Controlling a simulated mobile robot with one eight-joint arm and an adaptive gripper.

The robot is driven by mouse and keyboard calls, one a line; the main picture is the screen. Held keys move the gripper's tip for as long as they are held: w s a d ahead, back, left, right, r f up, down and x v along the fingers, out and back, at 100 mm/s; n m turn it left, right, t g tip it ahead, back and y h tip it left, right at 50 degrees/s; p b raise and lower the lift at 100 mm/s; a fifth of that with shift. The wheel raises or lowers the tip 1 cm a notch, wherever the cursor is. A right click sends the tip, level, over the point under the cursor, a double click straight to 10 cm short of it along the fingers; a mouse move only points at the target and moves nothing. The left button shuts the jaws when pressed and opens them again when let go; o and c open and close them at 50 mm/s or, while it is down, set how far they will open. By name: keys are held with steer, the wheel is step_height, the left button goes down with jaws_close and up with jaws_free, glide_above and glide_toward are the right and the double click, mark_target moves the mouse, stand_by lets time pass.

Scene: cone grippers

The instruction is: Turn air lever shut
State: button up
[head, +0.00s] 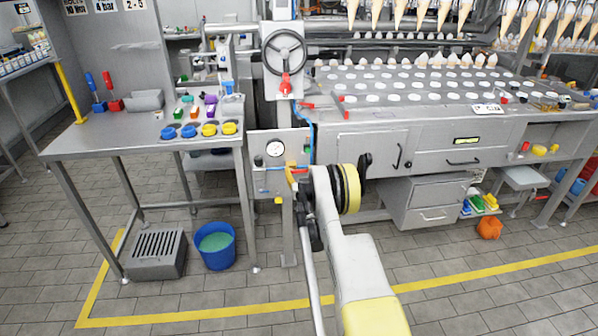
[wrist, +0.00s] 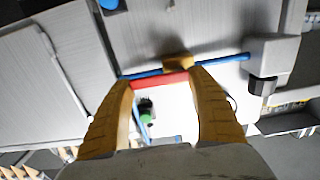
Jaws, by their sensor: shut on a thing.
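The red air lever (wrist: 161,80) shows in the wrist view as a short bar between the tan fingers of my gripper (wrist: 162,84). The fingers are shut on it, one at each end. The lever lies beside the blue air pipe (wrist: 222,61) and runs nearly along it. A brass-coloured valve body (wrist: 178,62) sits on the pipe just behind the lever. In the head view my gripper (head: 294,172) is at the lower right of the grey gauge panel (head: 263,179); my wrist hides much of the lever there.
A round gauge (head: 274,149) is on the panel. A handwheel (head: 284,52) stands above it. A steel table (head: 95,139) with coloured parts is on the left, and a blue bucket (head: 214,246) stands on the floor. The cone machine (head: 440,135) fills the right. Floor in front is clear.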

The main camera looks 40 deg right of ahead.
steer(key=shift+f+m, duration=0.1)
steer(key=shift+m, duration=0.2)
steer(key=m, duration=0.2)
steer(key=shift+f+m, duration=0.35)
steer(key=shift+m, duration=0.05)
steer(key=shift+a+f+m, duration=0.1)
steer(key=shift+f+m, duration=0.15)
steer(key=shift+m, duration=0.75)
steer(key=shift+f+m, duration=0.2)
steer(key=shift+m, duration=0.8)
steer(key=o, duration=1.2)
steer(key=v, duration=0.7)
steer(key=shift+s, duration=0.25)
steer(key=shift+a, duration=0.1)
